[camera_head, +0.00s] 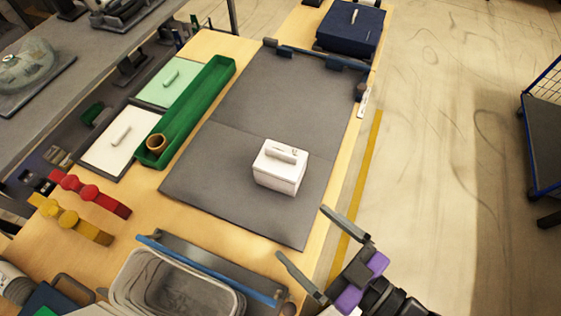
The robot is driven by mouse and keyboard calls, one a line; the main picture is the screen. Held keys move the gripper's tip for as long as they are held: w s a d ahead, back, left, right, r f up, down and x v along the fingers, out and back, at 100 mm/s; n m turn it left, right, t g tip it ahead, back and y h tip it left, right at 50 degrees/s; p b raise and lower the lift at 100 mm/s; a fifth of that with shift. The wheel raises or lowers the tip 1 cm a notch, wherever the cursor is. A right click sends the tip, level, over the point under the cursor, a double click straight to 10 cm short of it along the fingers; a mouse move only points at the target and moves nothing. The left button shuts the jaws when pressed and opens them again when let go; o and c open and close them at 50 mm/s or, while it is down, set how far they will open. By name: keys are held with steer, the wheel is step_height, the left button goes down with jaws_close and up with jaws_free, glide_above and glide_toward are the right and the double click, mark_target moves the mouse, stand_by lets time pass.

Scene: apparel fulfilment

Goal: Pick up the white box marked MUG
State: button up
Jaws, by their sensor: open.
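A white box (278,175) stands on the grey mat (225,165) on the wooden table, toward the mat's near right part. It has a grey handle-like strip and small dark marks on top; the lettering is too small to read. My gripper (302,244) is at the lower right, by the table's right edge. Its two fingers are spread apart with nothing between them. It is apart from the box, to the box's lower right in the picture.
A grey bin (130,290) stands at the front. A dark blue case (350,30) sits at the far end. Red (90,194) and yellow (70,219) pieces lie left. The mat around the box is clear.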

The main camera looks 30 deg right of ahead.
steer(key=w+a+f+g+h+p, duration=0.1)
steer(key=w+a+f+p, duration=0.1)
steer(key=w+a, duration=0.45)
steer(key=w+a+f+g+h+p, duration=0.1)
steer(key=w+a+f+p, duration=0.2)
steer(key=w, duration=0.7)
steer(key=m+g+h+p, duration=0.1)
steer(key=m+g+h, duration=0.4)
steer(key=m+h, duration=0.75)
glide_toward(280, 155)
steer(key=w, duration=0.1)
steer(key=shift+m, duration=0.65)
steer(key=x, duration=0.2)
steer(key=b+x, duration=0.1)
steer(key=x, duration=0.5)
steer(key=shift+s+d+f, duration=0.1)
steer(key=shift+s+d, duration=0.2)
steer(key=shift+d, duration=0.05)
